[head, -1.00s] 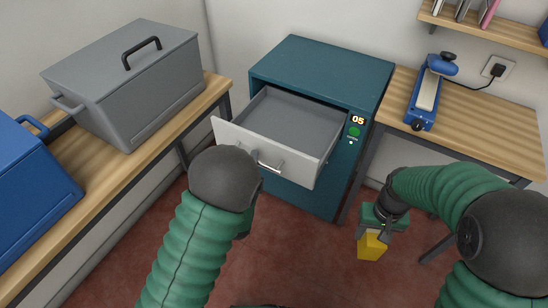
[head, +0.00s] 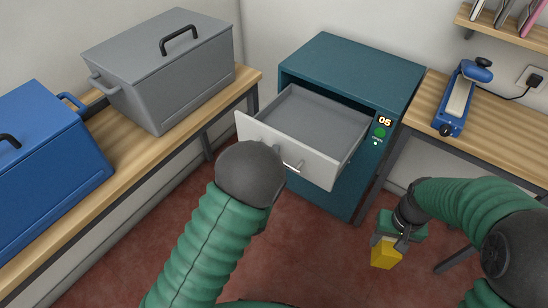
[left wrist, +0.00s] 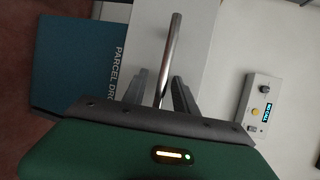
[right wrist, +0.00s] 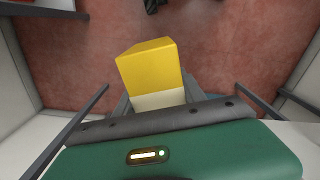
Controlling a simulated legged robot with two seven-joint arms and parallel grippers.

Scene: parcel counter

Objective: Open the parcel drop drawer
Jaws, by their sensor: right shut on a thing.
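The parcel drop drawer (head: 310,122) stands well out of the teal cabinet (head: 345,62), its grey inside empty where I can see it. Its pale front (head: 318,170) carries a metal bar handle (head: 292,166). In the head view my own arm hides my left gripper and part of the front. In the left wrist view the bar handle (left wrist: 173,45) runs between the fingers of my left gripper (left wrist: 160,88), which stand apart around it. My right gripper (head: 388,236) is shut on a yellow block (head: 386,254), also in the right wrist view (right wrist: 148,68), held above the floor.
A lit "05" display (head: 385,120) and green button (head: 380,132) sit on the cabinet front. A grey bin (head: 165,85) and blue bin (head: 45,160) fill the left bench. A blue sealer (head: 457,97) lies on the right bench. Red floor is clear before the drawer.

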